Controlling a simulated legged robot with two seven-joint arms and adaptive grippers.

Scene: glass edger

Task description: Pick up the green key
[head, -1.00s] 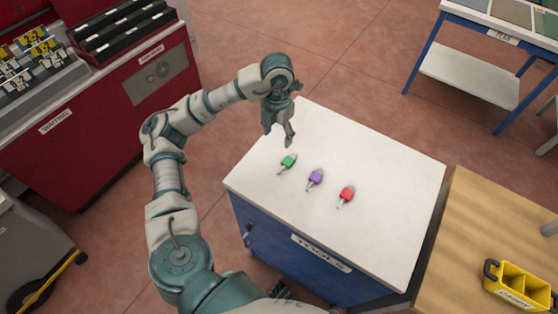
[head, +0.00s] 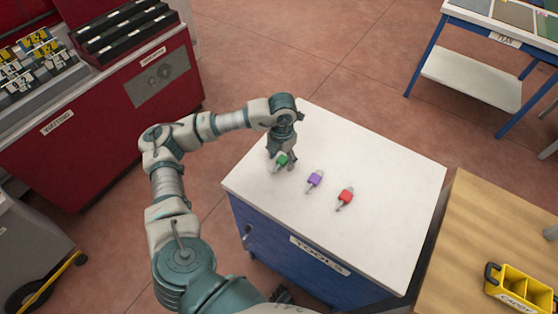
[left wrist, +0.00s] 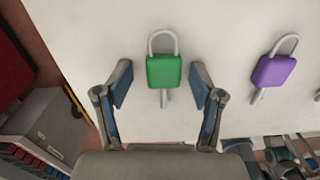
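The green key (head: 282,160) lies on the white top of the tools cabinet (head: 380,190), left of the purple key (head: 315,180) and the red key (head: 346,197). My left gripper (head: 282,161) is low over the green key. In the left wrist view the left gripper (left wrist: 162,88) is open, one finger on each side of the green key (left wrist: 164,71), with gaps between fingers and key. The purple key (left wrist: 274,70) lies to the right there. I cannot tell the exact height of the fingertips above the top. My right gripper is not in view.
A red cabinet (head: 110,120) with black racks stands at the left. A wooden table (head: 480,240) with a yellow caddy (head: 520,287) stands at the right. A blue-framed table (head: 470,75) is at the back right. The cabinet top right of the keys is clear.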

